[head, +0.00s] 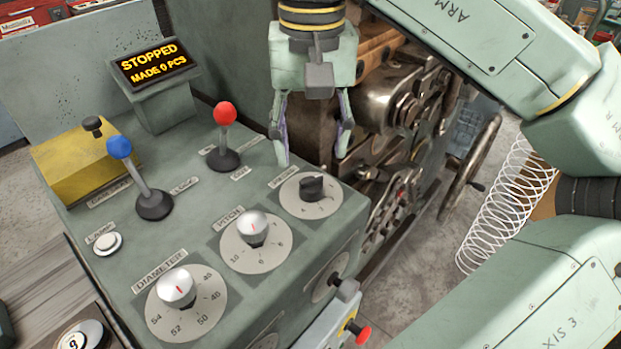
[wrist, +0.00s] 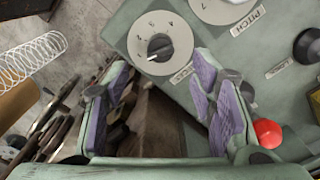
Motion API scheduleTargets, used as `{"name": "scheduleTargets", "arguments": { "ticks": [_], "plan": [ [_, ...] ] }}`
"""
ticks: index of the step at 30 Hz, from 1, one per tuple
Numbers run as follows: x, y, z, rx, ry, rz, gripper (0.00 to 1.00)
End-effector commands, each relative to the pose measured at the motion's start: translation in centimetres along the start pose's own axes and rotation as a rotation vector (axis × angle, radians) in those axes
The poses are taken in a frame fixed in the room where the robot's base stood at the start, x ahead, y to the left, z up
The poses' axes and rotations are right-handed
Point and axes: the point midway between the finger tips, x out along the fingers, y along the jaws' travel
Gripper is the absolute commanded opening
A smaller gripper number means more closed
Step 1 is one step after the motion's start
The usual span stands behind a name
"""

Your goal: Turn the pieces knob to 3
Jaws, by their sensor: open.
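The pieces knob (head: 312,188) is a small black knob on a round pale dial at the back right corner of the green console. My gripper (head: 312,160) is open and empty, above and just behind the dial, apart from the knob. In the wrist view its two purple-padded fingers (wrist: 166,85) stand wide apart, with the knob beyond their tips.
The pitch knob (head: 254,226) and diameter knob (head: 177,286) sit nearer on the console. A red-topped lever (head: 225,114) and a blue-topped lever (head: 119,147) stand left. The screen (head: 154,63) reads STOPPED, MADE 0 PCS. Coiler machinery (head: 400,110) is close behind my gripper.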

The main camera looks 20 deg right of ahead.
Motion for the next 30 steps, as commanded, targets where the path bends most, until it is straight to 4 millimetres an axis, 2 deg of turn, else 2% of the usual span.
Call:
{"name": "scheduleTargets", "arguments": {
  "ticks": [1, 6, 11, 22, 30],
  "plan": [
    [1.8, 0.0, 0.0, 0.000, 0.000, 0.000, 0.51],
    [4.7, 0.0, 0.1, 0.001, -0.002, 0.001, 0.51],
    [6.5, 0.0, 0.1, 0.001, -0.001, 0.000, 0.51],
    [6.8, -0.1, 0.0, 0.000, -0.001, -0.002, 0.51],
    [6.9, -0.1, 0.0, 0.000, 0.000, -0.002, 0.34]
  ]
}}
